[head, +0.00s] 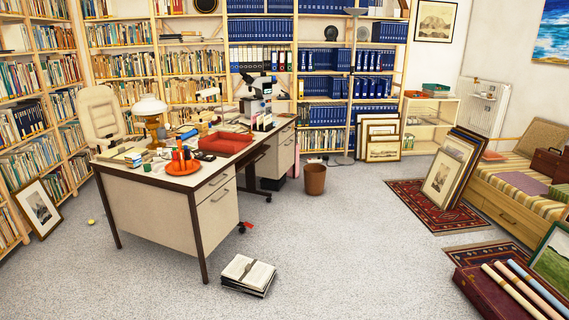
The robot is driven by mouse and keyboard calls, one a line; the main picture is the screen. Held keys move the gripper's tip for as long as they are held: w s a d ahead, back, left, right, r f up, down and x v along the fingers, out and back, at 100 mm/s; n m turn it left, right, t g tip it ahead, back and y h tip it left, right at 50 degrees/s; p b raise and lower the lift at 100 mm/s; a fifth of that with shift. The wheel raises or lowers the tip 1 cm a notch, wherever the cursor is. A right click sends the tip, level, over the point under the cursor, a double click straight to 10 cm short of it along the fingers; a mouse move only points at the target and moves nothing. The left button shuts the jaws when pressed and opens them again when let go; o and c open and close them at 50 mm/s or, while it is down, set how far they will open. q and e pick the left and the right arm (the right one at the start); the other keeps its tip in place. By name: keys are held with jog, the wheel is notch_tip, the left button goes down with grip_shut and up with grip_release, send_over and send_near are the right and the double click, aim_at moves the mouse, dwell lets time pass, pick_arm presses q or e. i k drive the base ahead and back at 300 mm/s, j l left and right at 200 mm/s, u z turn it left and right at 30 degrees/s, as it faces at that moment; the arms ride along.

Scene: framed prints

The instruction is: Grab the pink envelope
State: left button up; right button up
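I cannot make out a pink envelope for certain. A flat mauve-pink piece (522,182) lies on the striped daybed (510,206) at the right; it is too small to tell whether it is an envelope or cloth. A small pink thing (314,160) shows low down behind the brown waste bin (314,180), partly hidden. Neither of my grippers is in view.
A desk (160,210) with a red tray (223,144), lamp and microscope stands left of centre. Books (248,274) lie on the floor before it. Framed prints (447,180) lean by the daybed. Rolled tubes (520,290) are at bottom right. The carpet between is clear.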

aim_at(254, 119)
jog(key=i+z, duration=0.15)
jog(key=i, duration=0.45)
jog(key=i+j+z, duration=0.15)
jog(key=i, duration=0.45)
jog(key=i+j+z, duration=0.2)
jog(key=i, duration=0.4)
jog(key=i+l+u, duration=0.1)
jog(key=i, duration=0.35)
jog(key=i+l+u, duration=0.1)
jog(key=i, duration=0.35)
jog(key=i+l, duration=0.15)
jog(key=i, duration=0.3)
jog(key=i+l+u, duration=0.15)
jog(key=i, duration=0.3)
jog(key=i+u, duration=0.35)
jog(key=i+l+u, duration=0.1)
jog(key=i+u, duration=0.25)
jog(key=i+l+u, duration=0.15)
jog(key=u, duration=0.2)
jog(key=i, duration=0.05)
